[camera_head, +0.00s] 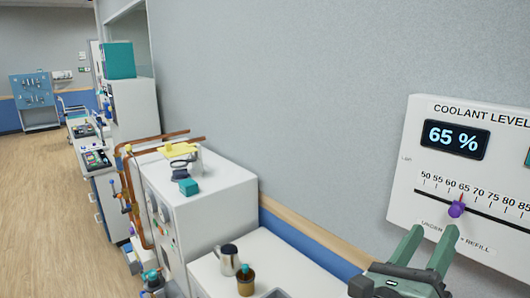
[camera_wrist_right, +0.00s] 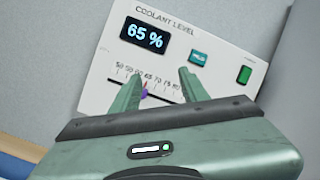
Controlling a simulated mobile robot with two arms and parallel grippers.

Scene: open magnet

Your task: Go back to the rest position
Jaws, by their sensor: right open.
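My right gripper (camera_head: 428,246) is at the lower right of the head view, its two green fingers apart and empty. It points up at a white coolant level panel (camera_head: 410,180) on the wall. The panel's display (camera_head: 455,139) reads 65 %. A purple slider knob (camera_head: 456,209) sits on the scale near 65, just above the fingertips. In the right wrist view the open fingers (camera_wrist_right: 160,82) frame part of the scale, with the purple knob (camera_wrist_right: 144,93) beside the left finger. Whether a finger touches the panel cannot be told. My left gripper is not in view.
A white cabinet with copper pipes (camera_head: 215,205) stands left of centre. A metal jug (camera_head: 228,259) and a brown bottle (camera_head: 245,280) stand on a low white counter (camera_head: 290,265). The wood floor (camera_head: 50,200) at left is open. A green button (camera_wrist_right: 244,75) is on the panel.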

